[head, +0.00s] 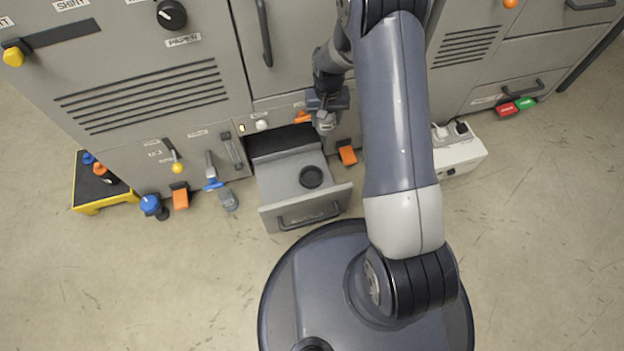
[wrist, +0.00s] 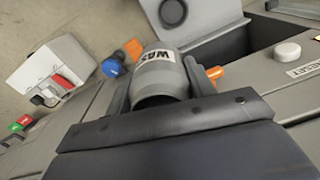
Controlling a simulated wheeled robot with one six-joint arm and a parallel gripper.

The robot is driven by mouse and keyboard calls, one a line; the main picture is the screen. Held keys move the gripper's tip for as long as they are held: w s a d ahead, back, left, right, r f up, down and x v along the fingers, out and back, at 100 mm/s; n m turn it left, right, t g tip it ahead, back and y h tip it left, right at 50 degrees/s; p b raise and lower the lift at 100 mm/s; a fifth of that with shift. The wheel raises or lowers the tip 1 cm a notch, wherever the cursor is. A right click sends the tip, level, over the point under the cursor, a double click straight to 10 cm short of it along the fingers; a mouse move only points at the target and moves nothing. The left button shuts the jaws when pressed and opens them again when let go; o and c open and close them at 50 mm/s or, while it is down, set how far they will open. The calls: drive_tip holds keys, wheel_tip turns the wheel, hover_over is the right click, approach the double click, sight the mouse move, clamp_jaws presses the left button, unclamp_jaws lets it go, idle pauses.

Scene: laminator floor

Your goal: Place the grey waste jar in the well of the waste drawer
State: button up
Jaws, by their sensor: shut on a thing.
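The grey waste jar (wrist: 158,72) shows in the wrist view with part of its lettering, "WAS", visible. My gripper (wrist: 160,88) is shut on it, with a finger on either side. In the head view my gripper (head: 326,112) is near the cabinet front, above and to the right of the open waste drawer (head: 276,190). The jar is small and partly hidden there. The drawer is pulled out, and its round dark well (head: 311,177) shows empty in its grey top. The jar is apart from the well.
An orange pedal (head: 347,155) is right of the drawer. A blue-handled thing (head: 212,185) and another orange pedal (head: 180,198) are left of it. A white box (head: 458,150) stands on the floor at right. A yellow-edged stand (head: 100,190) is at far left.

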drive_tip(key=a+f+b, duration=0.1)
drive_tip(key=f+b, duration=0.1)
drive_tip(key=f, duration=0.6)
drive_tip(key=s+a+f+b, duration=0.1)
drive_tip(key=a+f+b, duration=0.1)
drive_tip(key=f, duration=0.5)
drive_tip(key=s+a+f+b, duration=0.1)
drive_tip(key=f, duration=0.7)
drive_tip(key=shift+s+a+f+b, duration=0.15)
drive_tip(key=shift+a+f+b, duration=0.1)
drive_tip(key=shift+f+b, duration=0.95)
drive_tip(key=shift+f, duration=1.1)
drive_tip(key=shift+f, duration=0.1)
drive_tip(key=shift+f+b, duration=0.15)
drive_tip(key=shift+b, duration=0.15)
drive_tip(key=o, duration=1)
wheel_tip(320, 180, up, 13)
drive_tip(key=p, duration=0.5)
drive_tip(key=shift+f, duration=0.2)
